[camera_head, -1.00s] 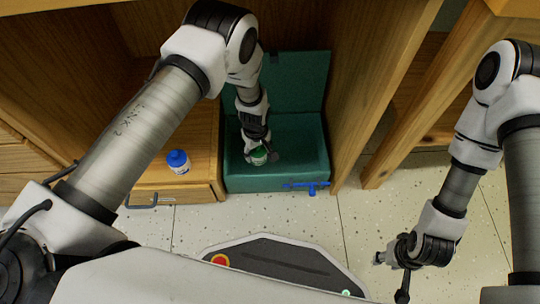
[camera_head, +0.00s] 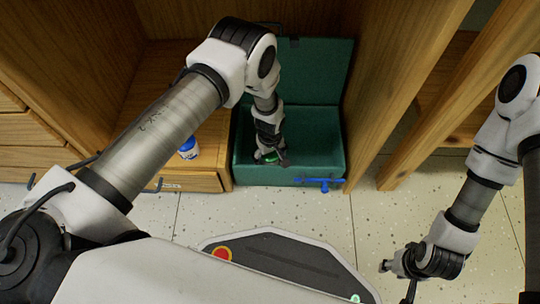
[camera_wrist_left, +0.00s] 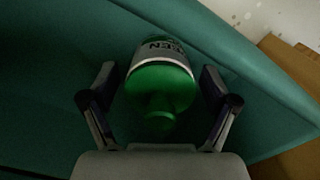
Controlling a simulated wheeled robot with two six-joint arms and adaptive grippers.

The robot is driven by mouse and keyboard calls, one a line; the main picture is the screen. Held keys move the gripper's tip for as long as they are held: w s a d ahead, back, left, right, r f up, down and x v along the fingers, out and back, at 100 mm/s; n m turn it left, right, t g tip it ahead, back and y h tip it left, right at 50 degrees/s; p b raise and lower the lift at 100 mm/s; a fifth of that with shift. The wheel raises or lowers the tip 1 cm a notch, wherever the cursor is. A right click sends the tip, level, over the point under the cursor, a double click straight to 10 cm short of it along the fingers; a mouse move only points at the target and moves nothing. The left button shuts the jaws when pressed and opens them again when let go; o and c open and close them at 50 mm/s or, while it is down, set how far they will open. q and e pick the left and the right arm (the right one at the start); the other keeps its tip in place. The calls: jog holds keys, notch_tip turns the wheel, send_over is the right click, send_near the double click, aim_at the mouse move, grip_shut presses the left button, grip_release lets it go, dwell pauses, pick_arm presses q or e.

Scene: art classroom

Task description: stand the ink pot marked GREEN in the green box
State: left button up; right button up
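My left gripper (camera_wrist_left: 158,80) reaches down into the box around the pot. Its fingers are apart, with a visible gap on each side of the pot. Whether the pot's base touches the box floor is hidden. My right gripper (camera_head: 396,278) is open and empty above the floor at the right.
A blue-capped ink pot (camera_head: 189,149) stands on the low wooden drawer unit (camera_head: 200,180) left of the box, partly behind my left arm. A blue latch or handle (camera_head: 318,183) sits at the box's front. Cabinet panels rise to the right. The speckled floor in front is clear.

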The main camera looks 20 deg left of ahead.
pick_arm(q)
jog(key=shift+r, duration=0.1)
pick_arm(e)
jog(key=shift+r, duration=0.1)
pick_arm(q)
jog(key=shift+r+p, duration=0.35)
jog(key=shift+p, duration=0.05)
notch_tip(320, 180, up, 7)
jog(key=p, duration=0.4)
pick_arm(e)
notch_tip(320, 180, up, 4)
jog(key=shift+s+r, duration=0.1)
jog(key=shift+r, duration=0.15)
jog(key=shift+c, duration=0.3)
